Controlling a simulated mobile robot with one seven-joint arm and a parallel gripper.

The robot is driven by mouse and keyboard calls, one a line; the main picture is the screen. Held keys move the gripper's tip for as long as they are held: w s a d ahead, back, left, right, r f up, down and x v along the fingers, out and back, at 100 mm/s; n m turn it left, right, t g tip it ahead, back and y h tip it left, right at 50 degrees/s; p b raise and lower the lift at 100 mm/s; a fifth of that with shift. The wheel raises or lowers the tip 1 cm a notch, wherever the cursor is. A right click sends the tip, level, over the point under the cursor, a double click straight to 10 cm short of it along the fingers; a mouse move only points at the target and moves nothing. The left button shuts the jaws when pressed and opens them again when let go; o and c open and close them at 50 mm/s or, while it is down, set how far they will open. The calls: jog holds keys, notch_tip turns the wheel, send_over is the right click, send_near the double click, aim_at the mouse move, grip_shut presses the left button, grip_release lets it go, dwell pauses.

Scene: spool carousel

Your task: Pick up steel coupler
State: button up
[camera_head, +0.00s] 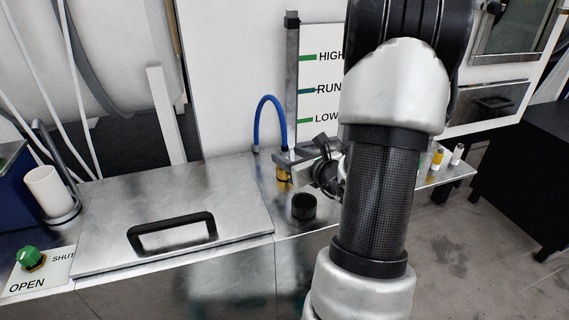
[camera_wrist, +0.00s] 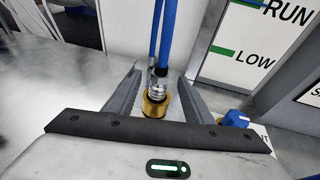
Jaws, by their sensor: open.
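The steel coupler (camera_wrist: 159,84) shows in the wrist view as a small ribbed silver piece at the end of a blue hose (camera_wrist: 167,40). It stands upright on a brass fitting (camera_wrist: 156,106). My gripper (camera_wrist: 160,74) is open, with one finger on each side of the coupler and gaps on both sides.
A black cup (camera_head: 303,206) stands on the steel bench close to my gripper. A lid with a black handle (camera_head: 172,232) lies to the left. A blue knob (camera_wrist: 236,118) is right of the gripper. A level board (camera_head: 318,88) stands behind. Small bottles (camera_head: 438,158) stand at right.

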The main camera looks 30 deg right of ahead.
aim_at(288, 154)
jog(key=shift+x, duration=1.6)
jog(key=shift+s+f, duration=0.1)
grip_shut()
